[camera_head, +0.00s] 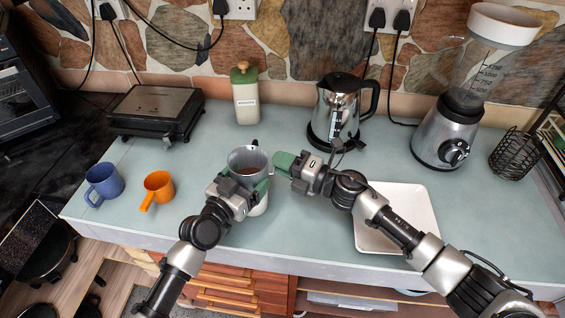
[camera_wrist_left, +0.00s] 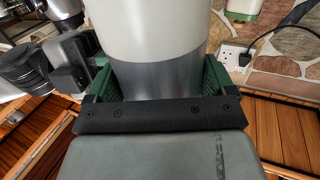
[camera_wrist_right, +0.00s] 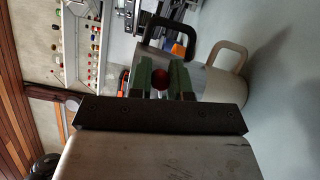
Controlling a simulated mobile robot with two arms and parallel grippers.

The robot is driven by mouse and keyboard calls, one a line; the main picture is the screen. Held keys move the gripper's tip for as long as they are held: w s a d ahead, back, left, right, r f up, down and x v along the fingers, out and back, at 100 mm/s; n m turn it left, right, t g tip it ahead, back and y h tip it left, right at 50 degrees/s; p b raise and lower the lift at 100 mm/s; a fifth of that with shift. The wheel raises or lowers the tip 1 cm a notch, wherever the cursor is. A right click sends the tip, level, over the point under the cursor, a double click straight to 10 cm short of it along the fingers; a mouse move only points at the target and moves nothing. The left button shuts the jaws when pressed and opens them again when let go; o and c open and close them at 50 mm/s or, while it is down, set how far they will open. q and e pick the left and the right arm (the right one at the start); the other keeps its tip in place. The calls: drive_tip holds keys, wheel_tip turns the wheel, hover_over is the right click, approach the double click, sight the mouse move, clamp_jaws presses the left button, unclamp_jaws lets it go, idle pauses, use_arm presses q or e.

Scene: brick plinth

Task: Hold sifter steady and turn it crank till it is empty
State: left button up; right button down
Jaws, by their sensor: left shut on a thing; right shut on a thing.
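The sifter is a grey metal cup (camera_head: 249,157), upright near the front middle of the counter, with a black handle (camera_wrist_right: 178,30). A cream cup-like part (camera_head: 259,206) with a cream handle (camera_wrist_right: 231,55) shows directly below it; I cannot tell whether they touch. My left gripper (camera_head: 246,182) is shut around the grey body, which shows between its green fingers in the left wrist view (camera_wrist_left: 160,80). My right gripper (camera_head: 284,163) is shut on the sifter's red crank knob (camera_wrist_right: 160,79) at its right side. Whether anything is inside the sifter is unclear.
A blue mug (camera_head: 104,183) and an orange mug (camera_head: 158,187) stand left. A white tray (camera_head: 424,205) lies under my right arm. Behind are a kettle (camera_head: 338,105), a cream bottle (camera_head: 245,98), a black-and-steel appliance (camera_head: 152,108) and a blender (camera_head: 447,130).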

drive_tip(key=shift+s+a, duration=0.1)
idle(0.3)
drive_tip(key=c, duration=1.3)
unclamp_jaws()
drive_tip(key=shift+c, duration=0.2)
drive_tip(key=v, duration=1.2)
